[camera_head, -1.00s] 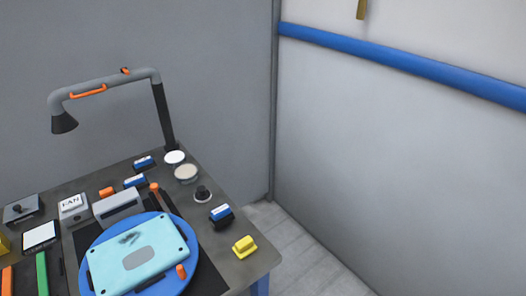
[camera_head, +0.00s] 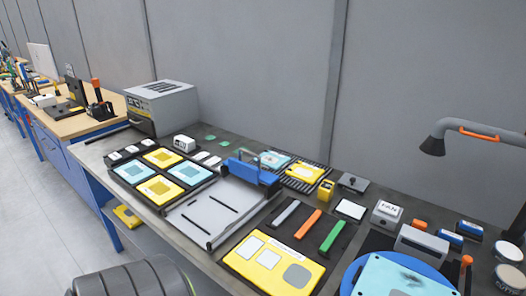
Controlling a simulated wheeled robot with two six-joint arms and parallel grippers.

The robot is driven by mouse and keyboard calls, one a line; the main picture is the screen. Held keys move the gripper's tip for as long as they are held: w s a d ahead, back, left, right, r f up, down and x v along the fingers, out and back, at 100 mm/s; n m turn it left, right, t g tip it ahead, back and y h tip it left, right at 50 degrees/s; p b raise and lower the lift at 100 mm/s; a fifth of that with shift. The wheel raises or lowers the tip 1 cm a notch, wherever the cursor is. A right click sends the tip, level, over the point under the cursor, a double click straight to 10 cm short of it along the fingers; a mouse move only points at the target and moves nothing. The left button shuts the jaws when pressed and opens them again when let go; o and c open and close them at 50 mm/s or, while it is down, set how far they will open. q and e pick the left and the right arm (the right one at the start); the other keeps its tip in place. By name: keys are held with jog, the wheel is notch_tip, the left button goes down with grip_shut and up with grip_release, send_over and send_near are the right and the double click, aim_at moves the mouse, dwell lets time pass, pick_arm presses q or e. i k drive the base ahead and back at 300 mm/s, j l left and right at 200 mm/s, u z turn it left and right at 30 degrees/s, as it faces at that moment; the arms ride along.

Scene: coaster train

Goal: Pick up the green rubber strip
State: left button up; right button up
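The green rubber strip (camera_head: 332,236) lies on the dark grey workbench, right of the middle of the view. An orange strip (camera_head: 308,223) and a grey strip (camera_head: 286,213) lie to its left, roughly parallel and apart from it. A yellow panel (camera_head: 273,262) lies to the left of its near end, and a white-faced block (camera_head: 350,209) sits beyond it. Nothing covers the green strip. Neither of my grippers shows in the view.
A blue round turntable (camera_head: 348,281) with a light-blue plate (camera_head: 390,279) stands at the bottom right. A blue-handled tray fixture (camera_head: 215,216) and coloured panels (camera_head: 188,173) fill the bench's left part. A grey machine (camera_head: 165,105) stands further left. Floor is open at far left.

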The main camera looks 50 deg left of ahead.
aim_at(324, 248)
jog(key=u, duration=1.55)
jog(key=k+j, duration=0.05)
